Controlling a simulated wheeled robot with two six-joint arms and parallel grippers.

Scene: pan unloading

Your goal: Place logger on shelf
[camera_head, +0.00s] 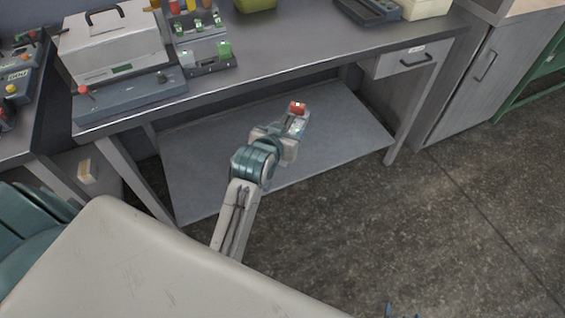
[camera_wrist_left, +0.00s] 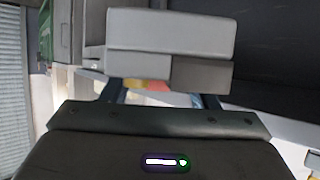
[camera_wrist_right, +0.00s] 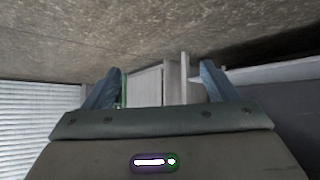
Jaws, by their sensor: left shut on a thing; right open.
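The logger (camera_head: 298,109) appears in the head view as a small block with a red part, at the tip of my left gripper (camera_head: 292,128). My left gripper is shut on it over the grey lower shelf (camera_head: 215,165) of the workbench. I cannot tell whether the logger touches the shelf. In the left wrist view a light and dark grey block, the logger (camera_wrist_left: 170,35), fills the space ahead of the fingers, with red and yellow between them. My right gripper (camera_wrist_right: 160,88) is open and empty; only its blue fingertips show at the bottom edge of the head view.
The workbench top (camera_head: 290,50) above the shelf carries a grey case (camera_head: 110,45), a rack of coloured items (camera_head: 205,50) and trays. Bench legs stand at the shelf's corners. A drawer (camera_head: 405,60) hangs at right, beside a grey cabinet (camera_head: 475,85). The visible shelf is otherwise bare.

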